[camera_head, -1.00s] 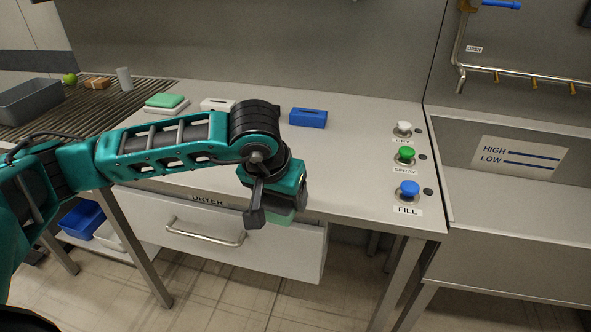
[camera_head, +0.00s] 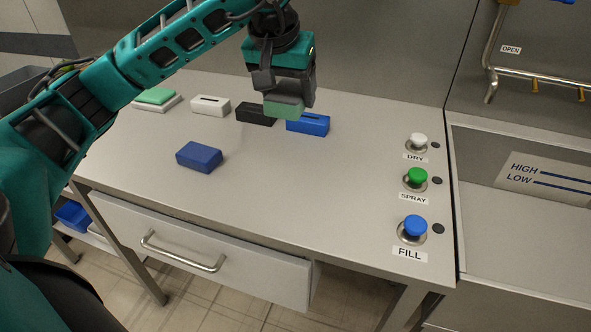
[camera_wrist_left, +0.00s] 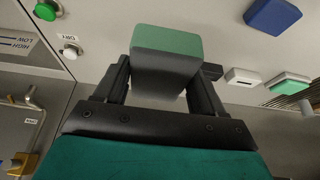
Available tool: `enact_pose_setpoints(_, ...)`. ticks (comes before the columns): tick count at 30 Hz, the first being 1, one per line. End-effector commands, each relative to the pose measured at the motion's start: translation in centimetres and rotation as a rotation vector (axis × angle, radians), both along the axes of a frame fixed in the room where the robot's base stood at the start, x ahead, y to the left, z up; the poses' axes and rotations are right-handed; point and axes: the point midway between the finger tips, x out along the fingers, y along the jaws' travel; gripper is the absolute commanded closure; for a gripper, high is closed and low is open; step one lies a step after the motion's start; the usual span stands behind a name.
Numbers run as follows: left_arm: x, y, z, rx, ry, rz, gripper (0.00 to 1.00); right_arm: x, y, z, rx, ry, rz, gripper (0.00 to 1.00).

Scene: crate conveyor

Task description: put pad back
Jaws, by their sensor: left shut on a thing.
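My left gripper (camera_head: 290,97) is shut on a pad with a green face and a grey body (camera_head: 283,108). It holds the pad up in front of the black slotted block (camera_head: 254,114) and the blue slotted block (camera_head: 308,123), partly covering both. In the left wrist view the held pad (camera_wrist_left: 166,48) sits between the two fingers, green face outward. A white slotted block (camera_head: 210,106) stands left of the black one. A plain blue block (camera_head: 199,157) lies nearer the front of the counter. My right gripper is not in view.
A green piece (camera_head: 156,96) lies on a white base (camera_head: 158,106) at the back left. Push buttons, white (camera_head: 416,140), green (camera_head: 416,175) and blue (camera_head: 414,226), stand at the right. The front middle of the counter is clear. A drawer (camera_head: 200,250) is below.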

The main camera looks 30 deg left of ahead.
Motion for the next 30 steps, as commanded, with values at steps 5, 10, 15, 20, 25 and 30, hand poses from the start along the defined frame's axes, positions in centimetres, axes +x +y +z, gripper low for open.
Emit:
enact_pose_setpoints(5, -0.2, 0.0, -5.2, 0.001, 0.009, 0.0, 0.55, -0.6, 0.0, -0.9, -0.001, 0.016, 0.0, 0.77)
enact_pose_setpoints(10, -0.2, 0.0, -9.7, 0.001, 0.008, 0.0, 0.55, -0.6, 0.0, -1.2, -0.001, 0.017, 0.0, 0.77)
enact_pose_setpoints(15, -0.1, 0.0, -12.9, 0.001, 0.003, 0.0, 0.55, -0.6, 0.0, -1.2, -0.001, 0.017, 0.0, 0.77)
enact_pose_setpoints(20, 0.0, 0.0, -14.0, 0.001, 0.0, 0.0, 0.55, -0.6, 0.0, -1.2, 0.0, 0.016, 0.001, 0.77)
enact_pose_setpoints(25, -0.1, 0.0, -15.8, 0.001, 0.003, -0.001, 0.55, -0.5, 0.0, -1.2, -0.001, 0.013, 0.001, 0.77)
enact_pose_setpoints(30, -0.1, 0.0, -18.2, 0.001, 0.003, 0.001, 0.55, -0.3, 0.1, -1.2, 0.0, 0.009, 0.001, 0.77)
